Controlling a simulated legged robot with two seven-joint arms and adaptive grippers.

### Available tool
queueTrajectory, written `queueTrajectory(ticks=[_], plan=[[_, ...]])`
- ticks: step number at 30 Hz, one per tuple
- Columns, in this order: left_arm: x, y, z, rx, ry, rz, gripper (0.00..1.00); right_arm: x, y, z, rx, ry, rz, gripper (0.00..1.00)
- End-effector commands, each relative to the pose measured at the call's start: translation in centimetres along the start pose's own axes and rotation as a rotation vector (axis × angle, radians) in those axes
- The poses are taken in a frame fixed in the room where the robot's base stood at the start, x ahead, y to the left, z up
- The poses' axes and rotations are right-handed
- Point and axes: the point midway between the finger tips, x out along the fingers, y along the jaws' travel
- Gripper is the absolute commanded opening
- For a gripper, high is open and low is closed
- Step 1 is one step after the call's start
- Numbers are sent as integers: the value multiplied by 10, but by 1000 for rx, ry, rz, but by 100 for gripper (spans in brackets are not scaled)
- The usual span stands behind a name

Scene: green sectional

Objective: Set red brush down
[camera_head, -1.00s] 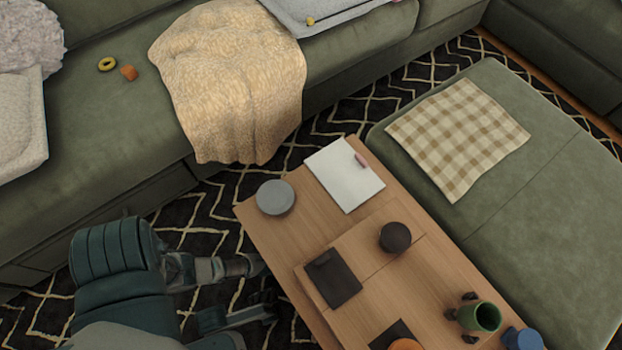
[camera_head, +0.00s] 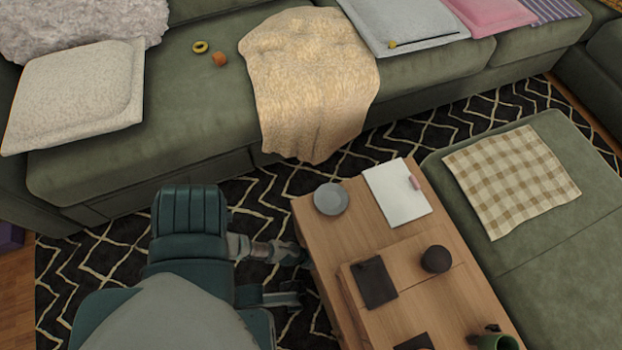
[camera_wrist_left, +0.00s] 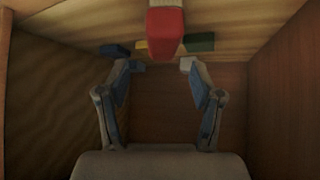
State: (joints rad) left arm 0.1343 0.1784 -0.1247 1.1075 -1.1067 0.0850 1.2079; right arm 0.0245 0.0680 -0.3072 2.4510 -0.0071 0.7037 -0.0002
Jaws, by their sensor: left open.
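The red brush (camera_wrist_left: 165,32), with a pale top end, shows at the top middle of the left wrist view. My left gripper (camera_wrist_left: 159,66) is open, its two fingers spread apart below the brush. The near end of the brush lies between the fingertips in the picture, with clear gaps on both sides. In the head view my left gripper (camera_head: 298,277) is at the left side of the wooden coffee table (camera_head: 325,232), its tips partly hidden there. The brush cannot be seen in the head view. My right gripper is not in view.
Wooden panels (camera_wrist_left: 275,100) surround the gripper. Blue (camera_wrist_left: 115,50), yellow (camera_wrist_left: 142,45) and green (camera_wrist_left: 200,42) pieces lie near the brush. The tabletop holds a grey plate (camera_head: 331,199), a white pad (camera_head: 398,195), a dark notebook (camera_head: 375,281) and a dark round object (camera_head: 436,259).

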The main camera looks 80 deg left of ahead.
Motion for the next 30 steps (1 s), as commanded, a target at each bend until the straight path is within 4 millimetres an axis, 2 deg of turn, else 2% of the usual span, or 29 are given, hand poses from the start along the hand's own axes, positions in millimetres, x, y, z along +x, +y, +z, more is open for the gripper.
queueTrajectory(ticks=[1,3,8,30], plan=[[-11,-1,-8,1,8,-1,66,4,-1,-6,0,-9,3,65],[-21,-1,-6,1,6,0,66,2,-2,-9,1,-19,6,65],[-34,-1,-1,0,0,1,66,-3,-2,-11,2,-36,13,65],[-35,0,2,-1,-3,1,66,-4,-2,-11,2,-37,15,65]])
